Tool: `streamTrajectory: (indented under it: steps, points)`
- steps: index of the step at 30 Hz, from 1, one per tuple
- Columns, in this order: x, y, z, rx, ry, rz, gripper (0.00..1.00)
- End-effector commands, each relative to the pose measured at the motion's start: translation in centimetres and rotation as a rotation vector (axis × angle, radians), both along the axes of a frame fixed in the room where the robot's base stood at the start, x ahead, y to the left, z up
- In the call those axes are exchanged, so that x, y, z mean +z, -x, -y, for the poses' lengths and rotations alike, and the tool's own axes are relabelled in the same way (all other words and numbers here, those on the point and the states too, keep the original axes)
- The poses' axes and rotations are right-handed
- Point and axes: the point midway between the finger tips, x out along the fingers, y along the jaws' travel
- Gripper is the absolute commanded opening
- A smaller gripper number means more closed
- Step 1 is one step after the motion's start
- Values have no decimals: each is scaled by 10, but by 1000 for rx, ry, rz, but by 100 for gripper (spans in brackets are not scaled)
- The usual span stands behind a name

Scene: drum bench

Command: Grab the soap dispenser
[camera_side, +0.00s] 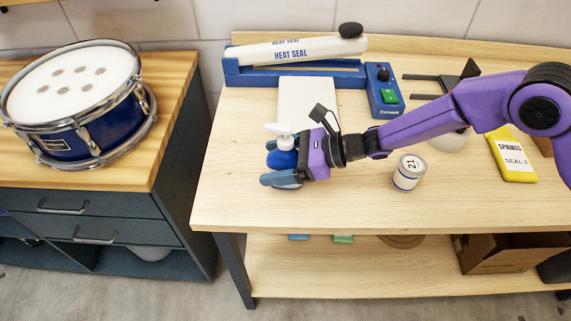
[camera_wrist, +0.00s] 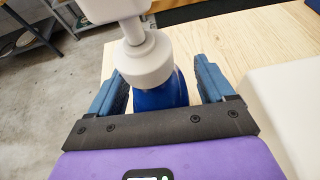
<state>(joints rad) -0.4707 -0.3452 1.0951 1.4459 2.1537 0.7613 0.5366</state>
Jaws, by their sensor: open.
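The soap dispenser (camera_side: 284,158) has a blue body and a white pump top. It stands upright on the wooden bench near the left end. My gripper (camera_side: 272,164) is open around it, with one blue finger on each side of the body. In the wrist view the dispenser (camera_wrist: 152,66) stands between the two spread fingers of my gripper (camera_wrist: 164,85). A gap shows on the right side of the body; on the left the gap looks narrower. The lower body is partly hidden by my gripper.
A blue and white heat sealer (camera_side: 295,62) stands at the back, with a white board (camera_side: 306,92) in front. A blue drum (camera_side: 80,105) sits on the left cabinet.

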Motion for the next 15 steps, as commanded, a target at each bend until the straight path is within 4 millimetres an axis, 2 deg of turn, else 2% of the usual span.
streamTrajectory:
  steps: [1,6,15]
  points:
    - [0,0,0,0,0,0,72]
    - [0,0,0,0,0,1,17]
    - [2,0,0,1,-3,2,15]
